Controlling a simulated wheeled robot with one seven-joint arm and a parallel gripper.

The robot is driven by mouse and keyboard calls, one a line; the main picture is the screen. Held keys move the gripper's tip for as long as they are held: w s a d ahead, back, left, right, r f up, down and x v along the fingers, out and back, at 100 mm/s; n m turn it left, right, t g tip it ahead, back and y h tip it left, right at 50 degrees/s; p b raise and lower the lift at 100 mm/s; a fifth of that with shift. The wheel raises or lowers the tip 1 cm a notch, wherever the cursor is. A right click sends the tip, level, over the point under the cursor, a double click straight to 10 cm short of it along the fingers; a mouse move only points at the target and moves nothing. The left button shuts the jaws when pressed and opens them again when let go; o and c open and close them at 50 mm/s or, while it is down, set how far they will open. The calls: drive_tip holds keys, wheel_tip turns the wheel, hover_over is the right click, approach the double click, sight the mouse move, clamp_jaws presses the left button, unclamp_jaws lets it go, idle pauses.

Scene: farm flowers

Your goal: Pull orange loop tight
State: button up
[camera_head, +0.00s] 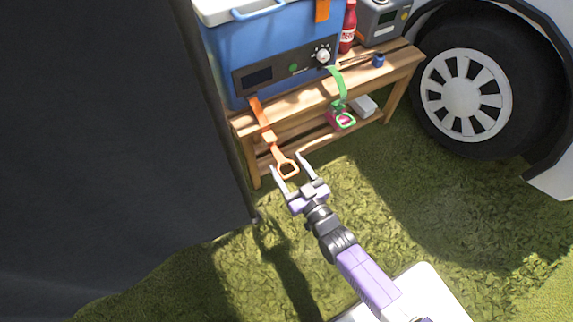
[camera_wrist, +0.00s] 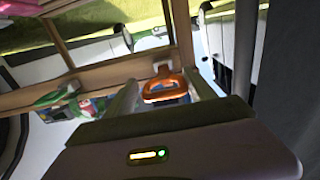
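The orange loop (camera_head: 281,159) is the handle at the lower end of an orange strap (camera_head: 261,118), which hangs from the front of a blue cooler box (camera_head: 267,50). The loop hangs in front of the wooden bench's lower part. My gripper (camera_head: 287,163) is open, with one finger on each side of the loop. In the wrist view the loop (camera_wrist: 167,76) shows between the two spread fingers, near their tips. I see a gap on both sides, and no clear contact.
The cooler stands on a wooden bench (camera_head: 398,62) with a red bottle (camera_head: 348,28) and a grey device (camera_head: 382,20). A green strap (camera_head: 338,85) hangs to the right. A dark panel (camera_head: 110,150) is close on the left; a vehicle wheel (camera_head: 466,95) is at right. Grass in front is open.

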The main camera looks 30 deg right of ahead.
drive_tip(key=shift+a, duration=0.1)
drive_tip(key=s+p, duration=0.2)
drive_tip(key=s, duration=0.5)
drive_tip(key=shift+s, duration=0.4)
drive_tip(key=s+r+g+p, duration=0.2)
drive_tip(key=s+r+g, duration=0.1)
drive_tip(key=s+r, duration=2.1)
wheel_tip(320, 180, up, 31)
drive_tip(key=p, duration=3.1)
drive_tip(key=shift+w+a+r, duration=0.2)
drive_tip(key=shift+w, duration=0.1)
